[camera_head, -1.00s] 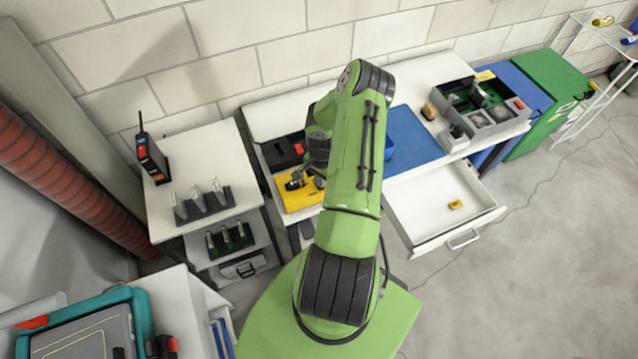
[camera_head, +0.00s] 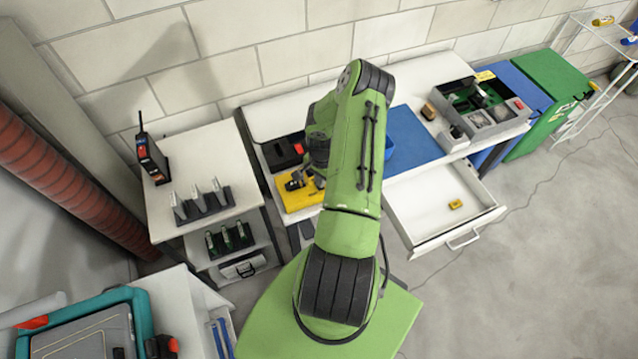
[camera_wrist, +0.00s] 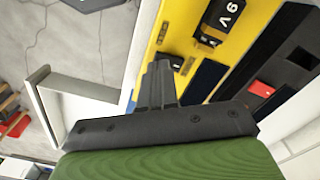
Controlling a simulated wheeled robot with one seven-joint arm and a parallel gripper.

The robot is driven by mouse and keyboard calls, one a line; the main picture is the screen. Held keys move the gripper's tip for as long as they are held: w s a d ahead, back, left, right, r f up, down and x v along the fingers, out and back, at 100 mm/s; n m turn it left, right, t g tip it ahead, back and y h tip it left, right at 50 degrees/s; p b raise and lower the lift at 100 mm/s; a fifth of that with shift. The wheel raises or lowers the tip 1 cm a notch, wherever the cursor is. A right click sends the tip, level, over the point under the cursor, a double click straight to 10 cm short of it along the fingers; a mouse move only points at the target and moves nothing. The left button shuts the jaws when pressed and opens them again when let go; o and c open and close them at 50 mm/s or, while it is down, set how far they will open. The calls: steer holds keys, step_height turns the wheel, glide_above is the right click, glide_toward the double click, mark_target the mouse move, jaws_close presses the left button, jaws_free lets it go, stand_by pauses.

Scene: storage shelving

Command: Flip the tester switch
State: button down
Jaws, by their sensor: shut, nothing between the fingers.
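The yellow tester (camera_head: 301,200) lies on the white workbench behind and below my arm, and it also fills the upper middle of the wrist view (camera_wrist: 202,18). A black 9V battery (camera_wrist: 219,22) sits on it, with dark slots and strips beside it. A small black part (camera_wrist: 164,32) on the yellow face could be the switch; I cannot tell for sure. My gripper (camera_wrist: 160,66) is shut and empty, its fingertips over the tester's yellow edge, close to the dark parts. Whether the tips touch the tester is unclear. In the head view my arm hides part of the tester.
A black box (camera_head: 279,152) with a red part stands behind the tester. An open white drawer (camera_head: 425,200) holding a small yellow object (camera_head: 455,204) juts out at right. A blue mat (camera_head: 412,135) and grey organiser (camera_head: 492,122) occupy the bench. A side table (camera_head: 180,224) stands left.

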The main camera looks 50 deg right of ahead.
steer(key=shift+f+b, duration=0.75)
steer(key=shift+f, duration=0.15)
stand_by(0.6)
steer(key=shift+r, duration=0.15)
step_height(320, 180, up, 7)
steer(key=p, duration=0.4)
stand_by(0.5)
